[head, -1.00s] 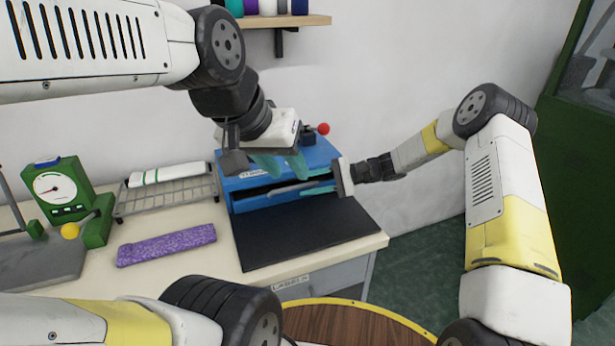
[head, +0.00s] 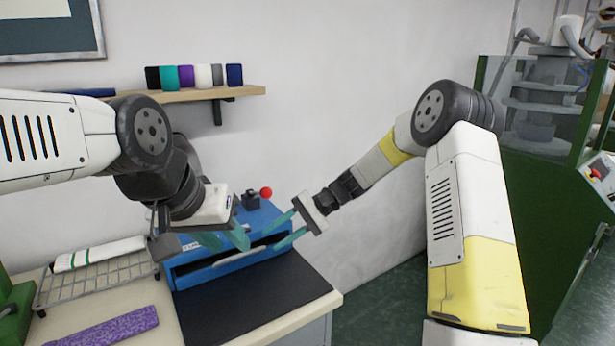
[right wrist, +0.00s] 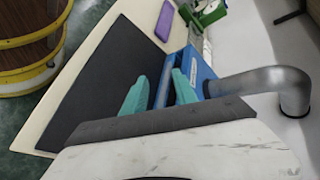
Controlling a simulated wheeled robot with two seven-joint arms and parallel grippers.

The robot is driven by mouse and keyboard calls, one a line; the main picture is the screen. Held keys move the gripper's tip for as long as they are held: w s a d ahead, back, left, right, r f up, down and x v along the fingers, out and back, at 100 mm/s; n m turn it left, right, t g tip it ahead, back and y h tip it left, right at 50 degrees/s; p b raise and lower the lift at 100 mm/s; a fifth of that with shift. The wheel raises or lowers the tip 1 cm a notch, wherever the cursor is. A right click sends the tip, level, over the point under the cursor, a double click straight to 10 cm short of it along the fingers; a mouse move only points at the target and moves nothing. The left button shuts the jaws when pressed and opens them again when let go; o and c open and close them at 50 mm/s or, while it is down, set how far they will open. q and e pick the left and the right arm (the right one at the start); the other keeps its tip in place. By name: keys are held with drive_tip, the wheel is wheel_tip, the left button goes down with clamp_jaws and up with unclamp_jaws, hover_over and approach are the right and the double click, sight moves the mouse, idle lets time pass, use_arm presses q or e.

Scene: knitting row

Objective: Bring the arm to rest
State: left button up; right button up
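My left gripper (head: 223,239) has teal fingers spread apart and hangs in front of the blue machine (head: 187,270), with nothing seen between them. My right gripper (head: 284,231) is open, with its teal fingers apart and pointing left toward the right end of the machine. In the right wrist view its two fingers (right wrist: 160,93) are apart and empty, with the blue machine (right wrist: 201,75) just beyond them. I cannot tell whether either gripper touches the machine.
A black mat (head: 245,302) lies on the table before the machine. A purple knitted strip (head: 110,328) and a wire rack (head: 95,284) with a white, green-striped roll (head: 98,254) are to the left. A green-framed machine (head: 540,190) stands right.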

drive_tip(key=s+d+r+t+h, duration=0.3)
drive_tip(key=s+d+r, duration=0.2)
drive_tip(key=s+d, duration=0.2)
drive_tip(key=s+d+r+n+t+h, duration=0.1)
drive_tip(key=s+d+r+t+h, duration=0.2)
drive_tip(key=s+d+r, duration=0.2)
drive_tip(key=s+d+r+n+t+h, duration=0.1)
drive_tip(key=s+d+r+t+h, duration=0.2)
drive_tip(key=s+d, duration=0.8)
drive_tip(key=shift+s+d+r+t, duration=0.15)
drive_tip(key=shift+s+r+t, duration=0.2)
drive_tip(key=shift+r, duration=0.55)
